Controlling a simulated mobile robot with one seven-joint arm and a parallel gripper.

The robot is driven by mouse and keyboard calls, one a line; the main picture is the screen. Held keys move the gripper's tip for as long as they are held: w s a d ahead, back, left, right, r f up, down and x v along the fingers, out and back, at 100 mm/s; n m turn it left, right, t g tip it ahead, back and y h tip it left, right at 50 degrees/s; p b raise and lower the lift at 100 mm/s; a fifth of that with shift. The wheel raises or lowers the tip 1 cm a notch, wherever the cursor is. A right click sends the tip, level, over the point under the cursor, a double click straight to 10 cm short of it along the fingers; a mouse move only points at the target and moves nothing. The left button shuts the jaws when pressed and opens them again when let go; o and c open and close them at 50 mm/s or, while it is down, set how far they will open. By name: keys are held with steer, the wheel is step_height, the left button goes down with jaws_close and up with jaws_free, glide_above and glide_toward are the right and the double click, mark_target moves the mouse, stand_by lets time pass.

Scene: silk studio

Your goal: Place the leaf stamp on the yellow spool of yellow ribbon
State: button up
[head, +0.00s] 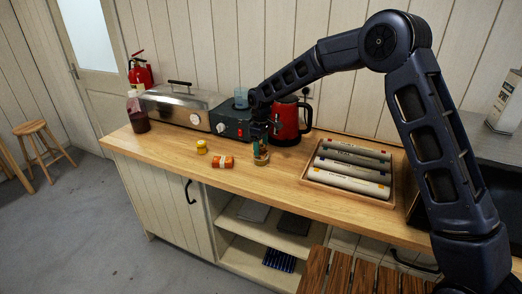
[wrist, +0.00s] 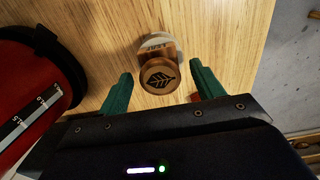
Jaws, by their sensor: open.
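The leaf stamp (wrist: 160,77) has a round wooden top with a dark leaf mark and a pale label at its base. It stands on the counter, and in the head view (head: 262,160) it is partly covered by my gripper. My gripper (wrist: 161,69) is open, with one green finger on each side of the stamp and visible gaps between. In the head view my gripper (head: 258,150) points down at the stamp. The yellow spool (head: 201,147) stands on the counter to the left, apart from the gripper. It is not clearly visible in the wrist view.
An orange spool-like object (head: 222,161) lies between the yellow spool and the stamp. A red kettle (head: 287,123) stands close behind my gripper. A wooden tray (head: 305,181) of rolls is at the right. The counter's front left is clear.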

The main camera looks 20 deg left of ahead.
mark_target(261, 146)
step_height(261, 146, up, 10)
stand_by(0.4)
steer(key=shift+f, duration=0.15)
